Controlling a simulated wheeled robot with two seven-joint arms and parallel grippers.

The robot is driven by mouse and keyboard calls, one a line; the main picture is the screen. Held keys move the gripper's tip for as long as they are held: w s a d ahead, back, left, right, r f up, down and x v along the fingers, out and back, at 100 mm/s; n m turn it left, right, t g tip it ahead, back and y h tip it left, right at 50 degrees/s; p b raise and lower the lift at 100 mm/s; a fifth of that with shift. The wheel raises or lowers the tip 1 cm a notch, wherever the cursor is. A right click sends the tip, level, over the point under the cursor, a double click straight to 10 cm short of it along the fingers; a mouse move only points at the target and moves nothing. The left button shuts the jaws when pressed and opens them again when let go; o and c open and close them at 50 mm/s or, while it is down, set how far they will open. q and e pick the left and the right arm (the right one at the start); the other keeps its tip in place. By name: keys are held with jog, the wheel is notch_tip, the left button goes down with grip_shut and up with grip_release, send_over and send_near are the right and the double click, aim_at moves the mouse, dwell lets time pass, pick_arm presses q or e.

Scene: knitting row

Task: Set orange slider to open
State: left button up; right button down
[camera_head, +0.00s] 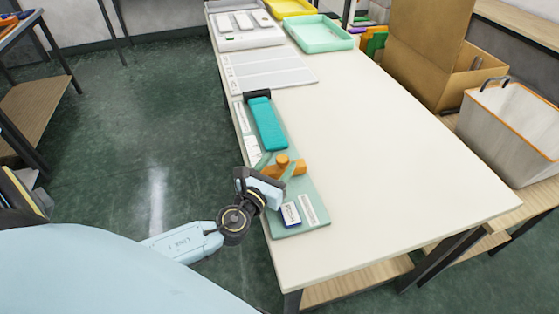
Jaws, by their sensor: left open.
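The orange slider (298,167) sits on the light green board (318,211) near the table's left edge. Its knob (283,160) stands up from it. The gripper and wrist hide the slider's left part and some of the board. A teal block (266,122) with a dark end lies on the board behind the slider. My right gripper is not in view.
Small labels (290,214) lie at the board's front end. A pale panel (268,70), a white tray (245,42), a mint tray (319,45) and a yellow tray (290,8) lie farther back. The table's right half (420,150) is clear. A cardboard box (440,75) and grey bin (508,130) stand right.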

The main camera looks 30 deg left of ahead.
pick_arm(q)
jog(key=shift+w, duration=0.6)
grip_shut()
